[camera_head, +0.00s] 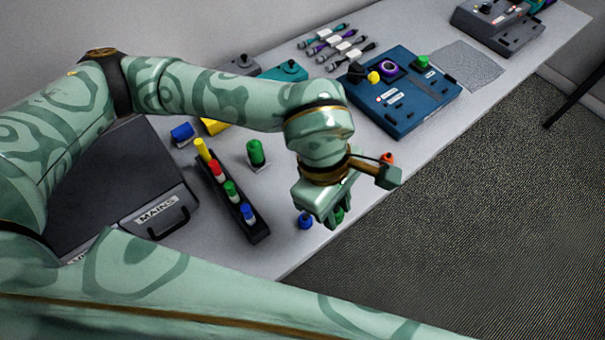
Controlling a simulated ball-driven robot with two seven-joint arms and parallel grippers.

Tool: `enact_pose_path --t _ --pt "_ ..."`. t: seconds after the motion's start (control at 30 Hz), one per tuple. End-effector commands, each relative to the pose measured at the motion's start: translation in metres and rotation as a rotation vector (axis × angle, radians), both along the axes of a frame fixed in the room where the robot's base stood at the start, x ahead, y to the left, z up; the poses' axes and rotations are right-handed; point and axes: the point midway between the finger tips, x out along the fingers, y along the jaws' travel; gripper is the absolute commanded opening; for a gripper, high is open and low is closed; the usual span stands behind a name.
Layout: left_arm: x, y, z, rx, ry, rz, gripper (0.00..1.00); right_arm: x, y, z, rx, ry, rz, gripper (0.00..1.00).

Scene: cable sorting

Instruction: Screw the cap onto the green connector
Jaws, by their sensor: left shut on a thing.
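My left gripper (338,203) hangs over the front part of the table, pointing down. It is shut on a small green piece (339,215), which looks like the green cap; the fingers and wrist hide most of it. A green connector (231,191) stands in a black strip (259,236) left of the gripper, between a red and a blue one. Another taller green piece (256,153) stands alone on the table behind the strip. I cannot tell which of the two the cap matches. My right gripper is not in view.
A blue cap (305,221) sits just left of the gripper, and an orange-red one (387,158) lies behind it. A yellow piece (202,149) stands in the strip's far end. A dark MAINS case (165,215) is at left, a blue panel box (405,110) behind.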

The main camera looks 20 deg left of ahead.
Motion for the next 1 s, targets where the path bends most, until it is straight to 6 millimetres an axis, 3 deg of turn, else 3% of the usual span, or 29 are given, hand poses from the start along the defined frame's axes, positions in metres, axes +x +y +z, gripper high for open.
enact_pose_path --t 0.23,0.4,0.5,0.7,1.0 --pt "0.044 0.089 0.014 0.004 0.001 -0.498 0.07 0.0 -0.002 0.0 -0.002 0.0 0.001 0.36" --pt "0.06 0.145 0.034 0.005 0.0 -0.86 0.07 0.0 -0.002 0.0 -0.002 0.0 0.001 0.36" --pt "0.062 0.168 0.045 0.003 0.003 -1.018 0.07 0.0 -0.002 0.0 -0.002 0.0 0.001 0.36" --pt "0.064 0.188 0.055 0.0 0.003 -1.167 0.07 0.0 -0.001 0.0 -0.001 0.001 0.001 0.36" --pt "0.063 0.188 0.055 0.0 0.002 -1.18 0.07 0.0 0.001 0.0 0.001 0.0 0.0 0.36"
